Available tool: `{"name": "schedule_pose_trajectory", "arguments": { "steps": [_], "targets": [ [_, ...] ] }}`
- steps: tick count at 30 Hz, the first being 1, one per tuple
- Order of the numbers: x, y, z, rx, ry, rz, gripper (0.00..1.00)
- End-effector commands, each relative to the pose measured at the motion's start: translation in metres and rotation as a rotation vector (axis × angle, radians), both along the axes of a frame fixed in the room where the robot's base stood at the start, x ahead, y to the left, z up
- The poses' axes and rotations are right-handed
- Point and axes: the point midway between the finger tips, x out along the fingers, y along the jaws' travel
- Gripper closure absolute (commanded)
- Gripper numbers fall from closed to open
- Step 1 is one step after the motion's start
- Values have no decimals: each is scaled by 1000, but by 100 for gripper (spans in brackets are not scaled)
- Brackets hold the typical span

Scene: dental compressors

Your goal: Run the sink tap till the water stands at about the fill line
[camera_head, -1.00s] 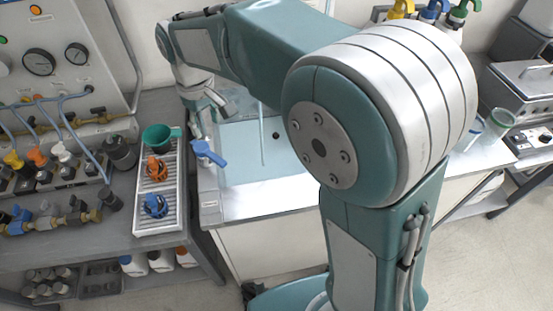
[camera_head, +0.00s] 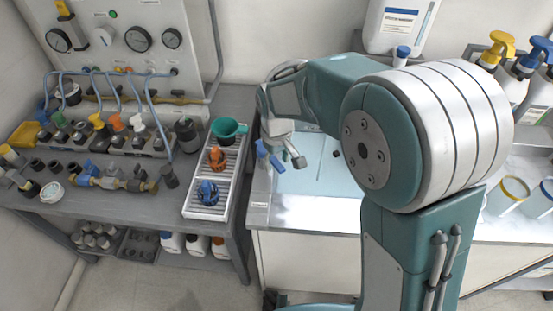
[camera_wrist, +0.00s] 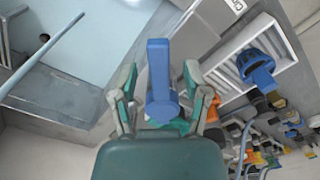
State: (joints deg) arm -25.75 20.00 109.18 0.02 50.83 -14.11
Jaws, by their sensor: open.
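The blue tap lever (camera_head: 268,156) stands at the left edge of the sink. In the wrist view the lever (camera_wrist: 158,72) lies between the spread fingers of my gripper (camera_wrist: 160,82), with a gap on each side at the tips. My gripper is open. In the head view its fingers are hard to make out beside the tap. The pale blue sink basin (camera_head: 300,180) has a dark round drain (camera_head: 336,153) and a thin pale streak (camera_head: 320,160), which looks like running water. The basin also shows in the wrist view (camera_wrist: 110,40). I cannot make out the fill line or the water level.
A white slatted tray (camera_head: 228,178) left of the sink holds a green cup (camera_head: 228,129), an orange fitting (camera_head: 217,158) and a blue fitting (camera_head: 208,192). Valves and hoses crowd the grey bench (camera_head: 100,200) farther left. My arm hides the sink's right side.

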Motion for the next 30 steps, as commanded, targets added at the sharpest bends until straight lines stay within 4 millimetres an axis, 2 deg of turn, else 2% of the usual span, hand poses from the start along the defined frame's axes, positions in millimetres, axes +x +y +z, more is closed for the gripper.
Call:
{"name": "schedule_pose_trajectory", "arguments": {
  "steps": [4, 5, 6, 9, 20, 30],
  "targets": [
    [0, 0, 0, 0, 0, 0, 40],
    [0, 0, 0, 0, 0, 0, 44],
    [0, 0, 0, 0, 0, 0, 62],
    [0, 0, 0, 0, 0, 0, 100],
    [0, 1, 0, 0, 0, -16, 100],
    [-6, 10, -1, -1, 1, -191, 100]
  ]
}}
